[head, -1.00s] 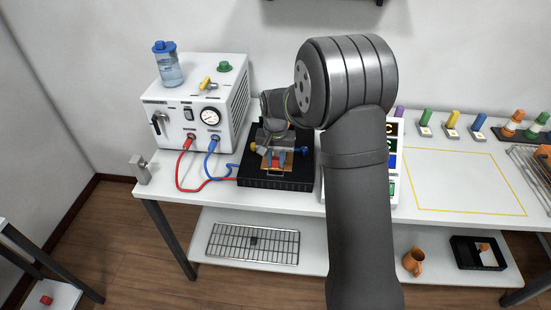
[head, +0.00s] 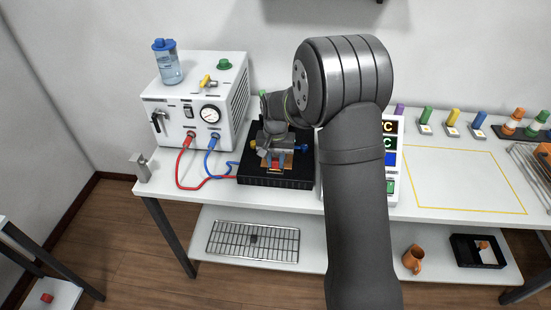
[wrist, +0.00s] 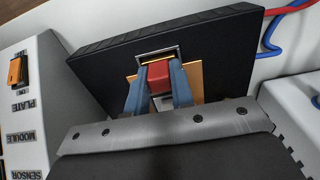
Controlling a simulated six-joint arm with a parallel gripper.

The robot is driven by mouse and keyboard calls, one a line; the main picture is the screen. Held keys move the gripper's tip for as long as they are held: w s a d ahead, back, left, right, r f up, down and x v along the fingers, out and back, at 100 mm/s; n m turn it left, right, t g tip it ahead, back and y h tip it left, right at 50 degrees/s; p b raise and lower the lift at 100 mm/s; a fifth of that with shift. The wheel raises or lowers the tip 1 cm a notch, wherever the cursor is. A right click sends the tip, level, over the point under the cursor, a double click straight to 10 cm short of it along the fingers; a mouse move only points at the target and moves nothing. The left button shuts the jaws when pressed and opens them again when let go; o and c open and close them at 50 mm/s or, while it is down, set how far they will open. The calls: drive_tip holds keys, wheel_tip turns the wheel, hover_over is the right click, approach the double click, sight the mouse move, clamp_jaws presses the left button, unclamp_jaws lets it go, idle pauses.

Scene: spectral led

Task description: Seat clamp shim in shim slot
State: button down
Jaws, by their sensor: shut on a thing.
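The clamp shim, a red block (wrist: 159,72), is pinched between the blue-grey fingers of my gripper (wrist: 158,88) in the wrist view. Its far end is at a metal-rimmed rectangular opening (wrist: 144,58), which looks like the shim slot, in the black base (wrist: 215,45). How deep the shim sits, if at all, I cannot tell. An orange plate (wrist: 196,80) lies under the fingers. In the head view my gripper (head: 277,162) is over the black base (head: 272,181), and the wrist hides most of the slot area.
A white machine (head: 203,100) with a gauge stands left of the base, with red and blue hoses (head: 180,165) running beside it. A white labelled panel (head: 391,160) is just right. A yellow-outlined area (head: 465,180) farther right is clear.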

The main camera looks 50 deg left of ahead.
drive_tip(key=shift+f, duration=0.2)
drive_tip(key=c, duration=1.2)
unclamp_jaws()
drive_tip(key=shift+o, duration=0.2)
drive_tip(key=shift+r, duration=0.1)
wheel_tip(320, 180, up, 17)
drive_tip(key=shift+r, duration=0.2)
drive_tip(key=shift+f, duration=0.1)
wheel_tip(320, 180, down, 17)
drive_tip(key=shift+f, duration=0.1)
drive_tip(key=shift+r, duration=0.3)
